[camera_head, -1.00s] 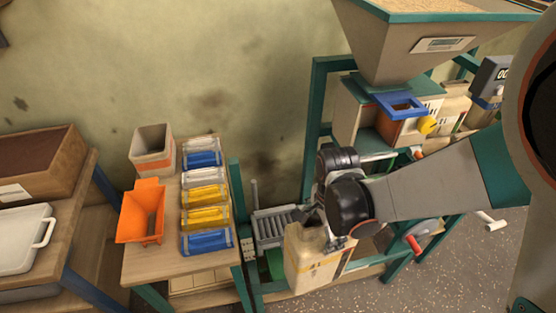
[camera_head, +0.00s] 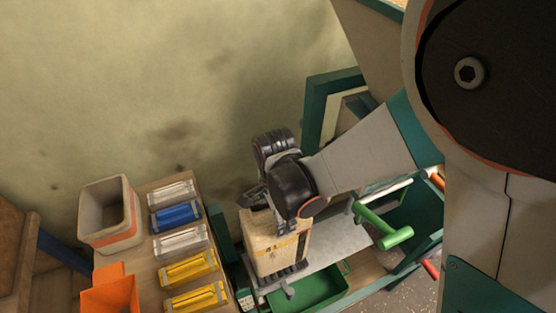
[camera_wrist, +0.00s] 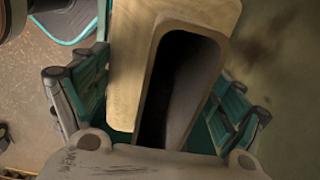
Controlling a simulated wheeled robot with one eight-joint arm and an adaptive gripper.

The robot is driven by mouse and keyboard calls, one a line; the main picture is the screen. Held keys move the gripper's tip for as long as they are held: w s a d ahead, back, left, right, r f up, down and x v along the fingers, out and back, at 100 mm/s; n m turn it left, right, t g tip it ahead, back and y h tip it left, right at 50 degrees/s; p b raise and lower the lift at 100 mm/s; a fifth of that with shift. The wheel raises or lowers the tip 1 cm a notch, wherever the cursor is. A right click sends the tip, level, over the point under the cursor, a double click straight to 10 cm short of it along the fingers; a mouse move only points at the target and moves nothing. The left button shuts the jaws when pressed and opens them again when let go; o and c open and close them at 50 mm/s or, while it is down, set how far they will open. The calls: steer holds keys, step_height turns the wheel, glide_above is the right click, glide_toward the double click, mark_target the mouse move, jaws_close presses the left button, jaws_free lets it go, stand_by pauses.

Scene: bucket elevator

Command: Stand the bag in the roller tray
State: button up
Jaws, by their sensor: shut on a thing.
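The tan paper bag (camera_head: 278,248) is upright over the roller tray (camera_head: 282,277) in the head view. It hides most of the tray; only some grey rollers show at its base. I cannot tell whether its bottom touches the rollers. My gripper (camera_head: 262,206) is shut on the bag near its top. In the wrist view the bag (camera_wrist: 136,45) has an open, dark mouth, and my gripper's (camera_wrist: 155,92) two fingers lie on either side of it.
A wooden bench on the left holds a beige bin (camera_head: 112,238), an orange scoop (camera_head: 109,293) and a row of clear, blue and yellow packs (camera_head: 187,268). A green tray (camera_head: 315,288) and a green handle (camera_head: 395,238) are right of the bag.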

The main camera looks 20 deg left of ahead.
steer(key=shift+w+a+f, duration=0.1)
step_height(320, 180, down, 9)
steer(key=b, duration=0.6)
steer(key=shift+r+b, duration=0.2)
steer(key=shift+b, duration=0.15)
steer(key=shift+f+b, duration=0.35)
steer(key=shift+f, duration=0.2)
stand_by(0.6)
steer(key=o, duration=1.3)
